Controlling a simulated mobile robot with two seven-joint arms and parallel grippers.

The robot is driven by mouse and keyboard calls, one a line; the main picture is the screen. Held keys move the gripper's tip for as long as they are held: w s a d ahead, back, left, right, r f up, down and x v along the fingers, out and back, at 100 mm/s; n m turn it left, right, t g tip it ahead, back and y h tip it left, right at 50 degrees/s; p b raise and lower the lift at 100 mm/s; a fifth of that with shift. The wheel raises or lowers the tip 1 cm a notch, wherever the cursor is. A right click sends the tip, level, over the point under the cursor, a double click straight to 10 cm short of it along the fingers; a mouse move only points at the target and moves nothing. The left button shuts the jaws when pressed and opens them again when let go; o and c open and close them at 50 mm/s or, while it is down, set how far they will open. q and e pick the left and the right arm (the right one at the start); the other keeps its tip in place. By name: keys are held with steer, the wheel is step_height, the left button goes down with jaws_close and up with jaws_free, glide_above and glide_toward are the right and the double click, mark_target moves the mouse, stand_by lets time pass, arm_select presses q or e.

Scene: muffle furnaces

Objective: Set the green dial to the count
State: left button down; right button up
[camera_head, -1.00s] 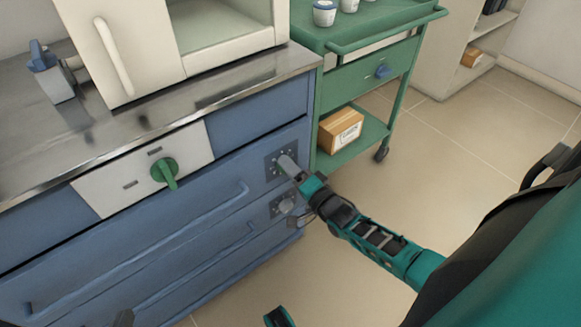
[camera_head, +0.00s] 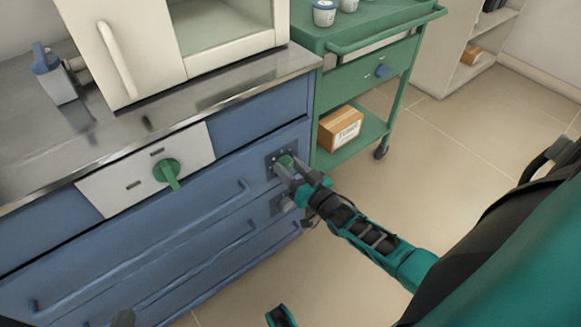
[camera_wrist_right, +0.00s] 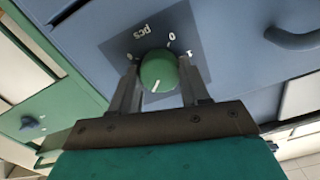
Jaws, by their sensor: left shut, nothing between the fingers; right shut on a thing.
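The green dial (camera_head: 286,160) sits on a small dark plate at the right end of the blue drawer front. My right gripper (camera_head: 283,168) has its fingers on either side of it. In the right wrist view the round green dial (camera_wrist_right: 158,70) is between the two grey fingers of my right gripper (camera_wrist_right: 158,85). A white mark on the dial points down, slightly left, in that picture. Its plate (camera_wrist_right: 120,45) shows upside-down "pcs", a 0 and a 1; the fingers hide the lower part.
A larger green knob (camera_head: 167,170) is on a white panel to the left.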

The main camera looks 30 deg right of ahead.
steer(key=n, duration=0.4)
steer(key=shift+n, duration=0.3)
steer(key=n, duration=0.4)
steer(key=shift+n, duration=0.3)
steer(key=n, duration=0.4)
steer(key=shift+b, duration=0.4)
steer(key=n, duration=0.3)
steer(key=shift+b, duration=0.3)
arm_select(q)
steer(key=shift+w+d+f, duration=0.1)
steer(key=shift+d+f, duration=0.2)
steer(key=shift+f, duration=0.05)
arm_select(e)
steer(key=shift+n, duration=1.1)
steer(key=o, duration=1.1)
steer(key=shift+c, duration=0.2)
